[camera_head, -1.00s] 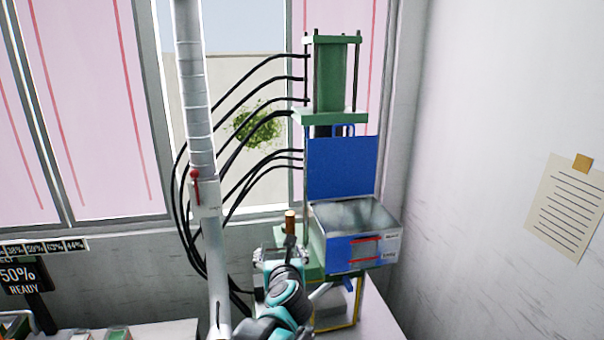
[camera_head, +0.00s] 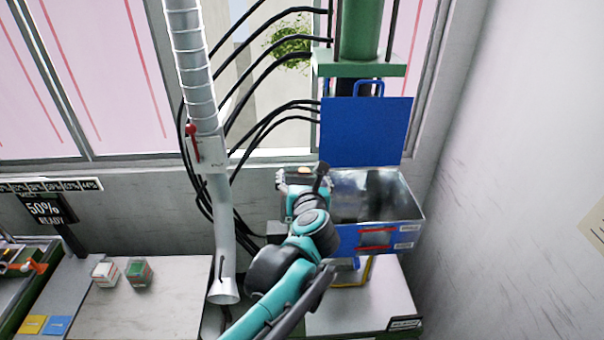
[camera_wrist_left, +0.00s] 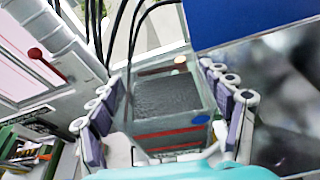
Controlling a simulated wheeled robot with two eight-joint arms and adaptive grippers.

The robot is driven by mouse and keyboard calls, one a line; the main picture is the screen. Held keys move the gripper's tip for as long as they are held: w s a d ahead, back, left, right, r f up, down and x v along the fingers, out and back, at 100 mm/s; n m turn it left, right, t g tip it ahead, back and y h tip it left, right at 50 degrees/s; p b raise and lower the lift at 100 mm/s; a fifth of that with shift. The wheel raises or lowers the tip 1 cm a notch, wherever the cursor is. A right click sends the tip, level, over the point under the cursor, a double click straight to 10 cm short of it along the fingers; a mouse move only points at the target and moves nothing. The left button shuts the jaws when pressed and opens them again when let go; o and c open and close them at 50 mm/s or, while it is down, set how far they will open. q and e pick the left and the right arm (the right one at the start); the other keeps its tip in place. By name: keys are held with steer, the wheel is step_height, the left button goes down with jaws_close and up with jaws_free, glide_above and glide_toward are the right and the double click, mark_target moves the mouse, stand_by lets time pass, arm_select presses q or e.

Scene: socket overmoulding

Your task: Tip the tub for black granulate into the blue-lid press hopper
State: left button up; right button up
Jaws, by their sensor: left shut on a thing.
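The tub for black granulate (camera_wrist_left: 168,95) is a grey box with a red stripe and a blue dot, filled with dark granulate in the left wrist view. My left gripper (camera_wrist_left: 165,122) is shut on it, with fingers on both sides; the tub looks about upright. In the head view my left gripper (camera_head: 303,192) is at the left edge of the press hopper (camera_head: 405,205), and hides most of the tub. The hopper is an open metal box with a blue front; its blue lid (camera_head: 365,130) stands raised behind. The hopper wall also shows in the wrist view (camera_wrist_left: 285,95). My right gripper is out of view.
A grey duct pipe (camera_head: 192,75) with a red lever stands left of my arm. Black hoses (camera_head: 270,65) loop to the press. Two small boxes, one green-topped (camera_head: 139,272), sit on the left bench. A wall closes the right side.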

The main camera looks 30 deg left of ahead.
mark_target(321, 184)
arm_select(q)
steer(key=w+d+m+b, duration=0.1)
steer(key=w+d+f+m+y, duration=0.1)
steer(key=shift+w+f+b, duration=0.2)
steer(key=shift+w+b, duration=0.15)
steer(key=shift+b, duration=0.05)
steer(key=shift+w+d+f+m+g+b, duration=0.1)
steer(key=shift+w+d+m+g+b, duration=0.2)
steer(key=shift+m, duration=0.2)
steer(key=shift+s+d+m+y+b, duration=0.15)
steer(key=shift+m+y+b, duration=0.25)
steer(key=shift+m, duration=0.2)
steer(key=shift+d+r+m, duration=0.2)
steer(key=shift+d+m, duration=0.05)
steer(key=shift+m, duration=0.35)
steer(key=w+d+r+m+y+b, duration=0.2)
steer(key=w+d+m+y+b, duration=0.2)
steer(key=w+d+m+b, duration=0.2)
steer(key=d+m, duration=0.2)
steer(key=m, duration=0.2)
steer(key=shift+d+m+b, duration=0.25)
steer(key=shift+m+b, duration=0.15)
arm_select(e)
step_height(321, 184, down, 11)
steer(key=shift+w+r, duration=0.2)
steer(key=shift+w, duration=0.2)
